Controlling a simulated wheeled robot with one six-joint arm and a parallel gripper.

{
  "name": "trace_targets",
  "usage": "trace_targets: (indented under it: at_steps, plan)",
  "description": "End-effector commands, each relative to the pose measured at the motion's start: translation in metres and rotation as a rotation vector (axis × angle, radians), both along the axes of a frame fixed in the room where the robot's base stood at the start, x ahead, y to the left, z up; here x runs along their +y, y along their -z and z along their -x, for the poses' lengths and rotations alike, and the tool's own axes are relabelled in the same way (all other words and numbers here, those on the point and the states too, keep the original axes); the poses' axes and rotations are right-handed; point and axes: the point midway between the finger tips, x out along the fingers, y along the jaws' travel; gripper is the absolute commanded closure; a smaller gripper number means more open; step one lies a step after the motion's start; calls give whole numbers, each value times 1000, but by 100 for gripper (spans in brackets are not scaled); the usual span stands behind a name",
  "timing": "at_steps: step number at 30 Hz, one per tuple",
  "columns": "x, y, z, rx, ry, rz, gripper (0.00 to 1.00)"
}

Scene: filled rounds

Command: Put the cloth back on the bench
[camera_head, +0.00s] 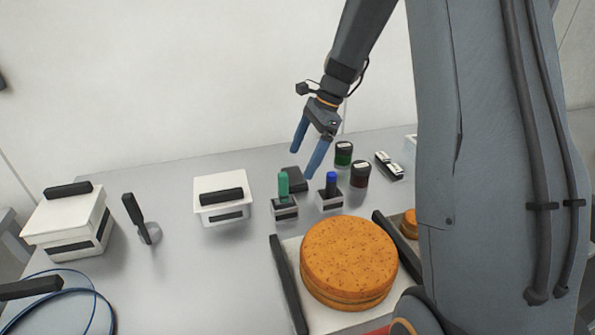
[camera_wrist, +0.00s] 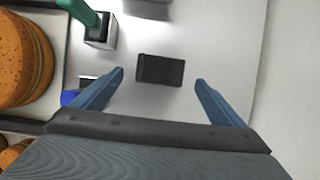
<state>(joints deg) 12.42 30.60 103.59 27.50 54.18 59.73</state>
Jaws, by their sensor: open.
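My gripper (camera_head: 306,160) is open and empty above the back of the grey bench (camera_head: 165,270). It also shows in the wrist view (camera_wrist: 160,77), with its two blue fingers apart. A small dark rectangular piece (camera_wrist: 160,70) lies on the bench, seen between the fingertips. In the head view the dark piece (camera_head: 295,178) is partly hidden behind a green-handled stamp. I cannot tell whether it is a folded cloth or a solid block. No other thing is clearly a cloth. A red strip (camera_head: 378,331) shows at the bottom edge, mostly out of view.
The green-handled stamp (camera_head: 284,195) and a blue-handled one (camera_head: 331,190) stand close by. Dark jars (camera_head: 343,153) are to their right. A tray (camera_head: 285,275) holds a large orange cake (camera_head: 348,260). White lidded boxes (camera_head: 222,198) stand left. Bare bench lies left of the tray.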

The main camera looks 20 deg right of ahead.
Motion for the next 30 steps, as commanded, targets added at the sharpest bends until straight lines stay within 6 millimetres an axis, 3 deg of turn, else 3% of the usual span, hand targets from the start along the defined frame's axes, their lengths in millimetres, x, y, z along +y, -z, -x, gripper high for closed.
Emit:
trace_targets:
  at_steps: [6,12,30]
  plan:
    - [-16,-37,-1,-3,0,1,7]
    - [-24,-56,-1,-1,-1,0,7]
    - [-25,-63,1,1,-1,0,7]
